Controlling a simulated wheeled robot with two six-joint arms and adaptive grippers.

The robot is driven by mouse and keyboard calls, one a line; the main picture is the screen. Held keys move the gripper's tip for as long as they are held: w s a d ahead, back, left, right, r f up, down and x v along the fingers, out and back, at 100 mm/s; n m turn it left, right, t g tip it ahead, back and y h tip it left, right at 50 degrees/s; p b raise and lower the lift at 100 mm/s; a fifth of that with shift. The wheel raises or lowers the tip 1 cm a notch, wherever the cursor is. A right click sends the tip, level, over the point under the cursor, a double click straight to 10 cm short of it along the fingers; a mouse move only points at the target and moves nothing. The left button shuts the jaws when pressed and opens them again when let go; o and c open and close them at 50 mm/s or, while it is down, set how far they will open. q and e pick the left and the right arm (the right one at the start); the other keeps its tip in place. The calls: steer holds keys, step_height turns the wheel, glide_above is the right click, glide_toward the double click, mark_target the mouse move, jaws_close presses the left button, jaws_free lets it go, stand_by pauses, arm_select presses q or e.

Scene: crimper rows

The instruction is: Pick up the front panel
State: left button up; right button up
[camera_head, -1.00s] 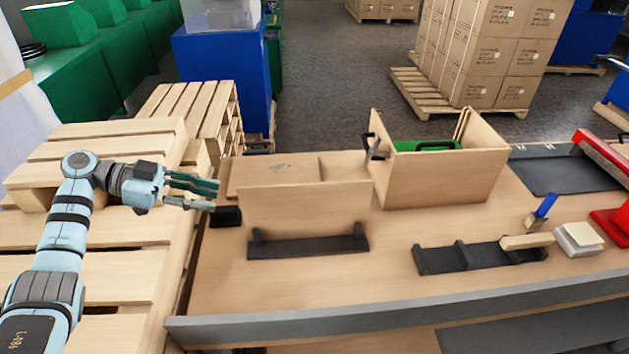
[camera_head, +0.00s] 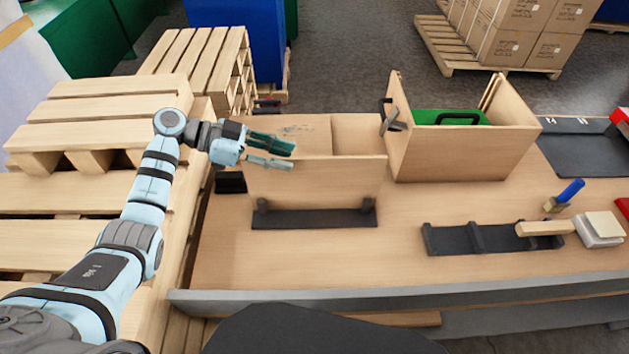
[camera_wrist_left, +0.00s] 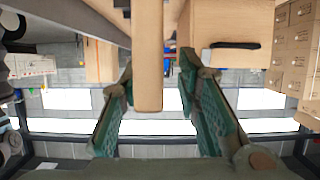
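The front panel (camera_head: 325,185) is a flat light-wood board standing upright in a black slotted holder (camera_head: 315,218) on the workbench. My left gripper (camera_head: 282,155) is open at the panel's upper left edge, with one finger in front of it and the other behind. In the left wrist view the panel (camera_wrist_left: 148,60) shows as a thin board between the two green fingers, with a gap on both sides. The right gripper is not in view.
A wooden box (camera_head: 455,155) with a green handled thing (camera_head: 450,118) inside stands right of the panel. A second black holder (camera_head: 480,238), a blue-handled tool (camera_head: 570,190) and a dark tray (camera_head: 580,155) lie further right. Pallets (camera_head: 60,240) stand left of the bench.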

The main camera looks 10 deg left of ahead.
arm_select(q)
steer(key=shift+x, duration=0.9)
steer(key=shift+s+r, duration=0.15)
steer(key=shift+s, duration=0.05)
steer(key=shift+c, duration=0.4)
jaws_close()
steer(key=shift+w, duration=0.1)
